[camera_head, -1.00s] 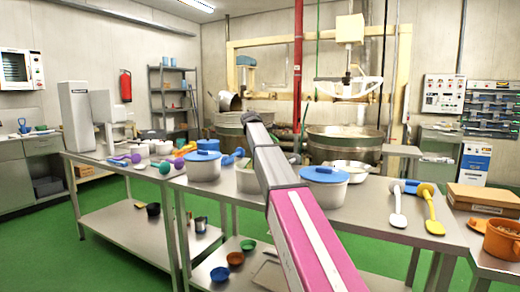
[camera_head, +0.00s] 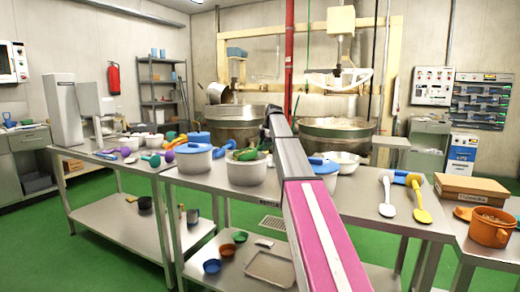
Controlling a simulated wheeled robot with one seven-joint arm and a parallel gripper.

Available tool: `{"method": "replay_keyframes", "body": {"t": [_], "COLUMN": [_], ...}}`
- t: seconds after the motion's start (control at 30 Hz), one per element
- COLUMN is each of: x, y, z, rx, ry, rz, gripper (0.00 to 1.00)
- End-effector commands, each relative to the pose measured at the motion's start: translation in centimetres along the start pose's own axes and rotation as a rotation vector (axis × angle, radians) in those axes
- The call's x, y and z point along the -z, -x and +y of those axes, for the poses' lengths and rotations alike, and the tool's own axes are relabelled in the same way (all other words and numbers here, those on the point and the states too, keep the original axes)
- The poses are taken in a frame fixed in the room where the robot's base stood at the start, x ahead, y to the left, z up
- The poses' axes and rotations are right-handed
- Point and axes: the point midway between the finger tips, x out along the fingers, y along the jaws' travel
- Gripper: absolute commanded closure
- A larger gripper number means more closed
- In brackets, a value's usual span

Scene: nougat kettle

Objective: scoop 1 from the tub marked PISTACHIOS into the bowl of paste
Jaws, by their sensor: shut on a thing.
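My arm's pink and grey link reaches up across the middle of the head view, and its far end hides what lies behind it. I cannot make out my gripper's fingers. An open whitish tub (camera_head: 246,173) stands on the steel table just left of my arm. Green shows at its top; whether this is pistachios or a tool is unclear, and I cannot read a label. A pale bowl (camera_head: 347,168) stands to the right of my arm behind a blue-lidded pot (camera_head: 326,177); I cannot tell whether it holds paste.
Another blue-lidded pot (camera_head: 197,162) stands left of the open tub. A white spoon (camera_head: 387,200) and a yellow spoon (camera_head: 420,200) lie on the right. A cardboard box (camera_head: 470,189) and an orange pot (camera_head: 489,229) stand at far right. Small coloured scoops lie at left.

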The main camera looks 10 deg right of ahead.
Motion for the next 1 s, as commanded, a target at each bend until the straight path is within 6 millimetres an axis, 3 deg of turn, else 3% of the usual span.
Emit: {"method": "replay_keyframes", "body": {"t": [0.37,1.0], "x": [-1.7,-1.3], "y": [2.5,7.0], "z": [0.4,1.2], "rx": [-0.013,-0.017], "ry": [-0.028,-0.037], "rz": [0.153,0.203], "gripper": [1.0,1.0]}}
